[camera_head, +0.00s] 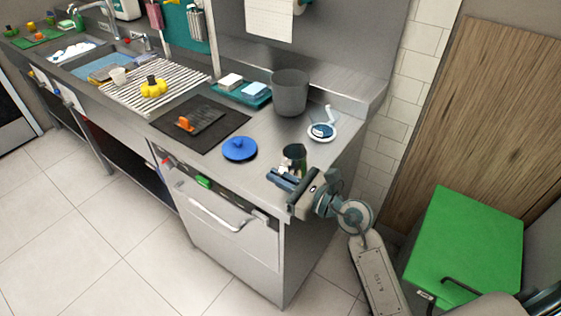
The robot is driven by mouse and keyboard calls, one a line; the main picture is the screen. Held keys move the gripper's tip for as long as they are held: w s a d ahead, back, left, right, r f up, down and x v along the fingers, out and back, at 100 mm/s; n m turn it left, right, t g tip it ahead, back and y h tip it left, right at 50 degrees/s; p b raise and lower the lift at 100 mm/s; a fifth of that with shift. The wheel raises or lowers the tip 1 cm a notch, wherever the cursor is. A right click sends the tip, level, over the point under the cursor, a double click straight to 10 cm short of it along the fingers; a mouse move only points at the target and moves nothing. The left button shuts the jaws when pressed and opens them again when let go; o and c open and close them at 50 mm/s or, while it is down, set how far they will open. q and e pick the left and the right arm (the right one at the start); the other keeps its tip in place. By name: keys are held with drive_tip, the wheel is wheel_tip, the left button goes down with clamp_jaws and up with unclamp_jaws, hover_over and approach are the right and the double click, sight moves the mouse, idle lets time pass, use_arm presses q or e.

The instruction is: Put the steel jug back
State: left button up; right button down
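A small dark grey metal cup-shaped vessel, which looks like the steel jug (294,154), is upright at the front right of the steel counter (262,147). My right gripper (284,178) is at the counter's front right corner, right in front of this jug, and hides its lower part. I cannot tell whether its fingers touch or hold the jug, or whether the jug rests on the counter. My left gripper is not in view.
A larger grey pot (289,94) stands at the back, beside a white and blue round item (322,131). A blue lid (239,149) and a dark mat (228,119) lie to the left. A green-topped box (466,240) stands right of the counter.

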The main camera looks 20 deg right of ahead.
drive_tip(key=w, duration=0.2)
drive_tip(key=w+d+p, duration=0.1)
drive_tip(key=w, duration=0.2)
drive_tip(key=w+d, duration=0.1)
drive_tip(key=w, duration=0.2)
drive_tip(key=shift+w+d+f, duration=0.25)
drive_tip(key=shift+f, duration=0.05)
wheel_tip(320, 180, down, 4)
drive_tip(key=shift+r+p, duration=0.25)
drive_tip(key=shift+p, duration=0.2)
drive_tip(key=shift+f, duration=0.2)
drive_tip(key=c, duration=1.6)
unclamp_jaws()
drive_tip(key=shift+c, duration=0.2)
drive_tip(key=shift+o, duration=0.2)
drive_tip(key=shift+r, duration=0.1)
